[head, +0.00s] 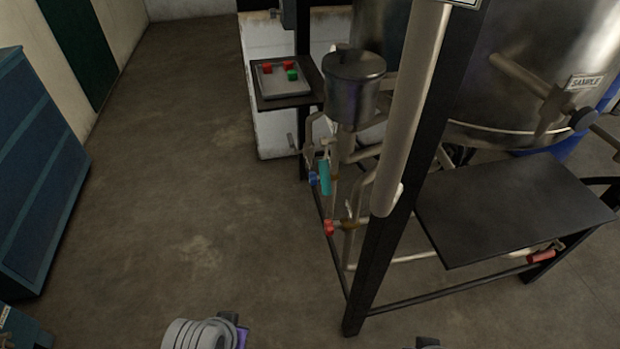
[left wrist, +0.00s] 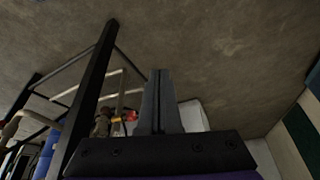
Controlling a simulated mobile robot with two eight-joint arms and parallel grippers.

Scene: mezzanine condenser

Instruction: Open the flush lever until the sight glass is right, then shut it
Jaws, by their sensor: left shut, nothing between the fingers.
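In the head view, a teal cylindrical piece (head: 325,177) stands upright on the pipework below a small lidded steel pot (head: 354,85), with a blue knob (head: 313,179) beside it. A red knob (head: 329,228) sits lower on a pipe. A red-handled lever (head: 541,257) is at the right, under a dark shelf. I cannot tell which is the flush lever, and no sight glass is clear. My left gripper (left wrist: 160,82) is shut and empty in the left wrist view, apart from the pipework, where a red fitting (left wrist: 131,115) shows. My right gripper's fingers are not visible.
A black frame post (head: 385,240) and a thick slanted pipe (head: 405,120) stand before the steel tank (head: 510,70). The dark shelf (head: 510,210) juts out at right. A button panel (head: 282,79) is behind. A blue cabinet (head: 35,160) stands left; the floor between is clear.

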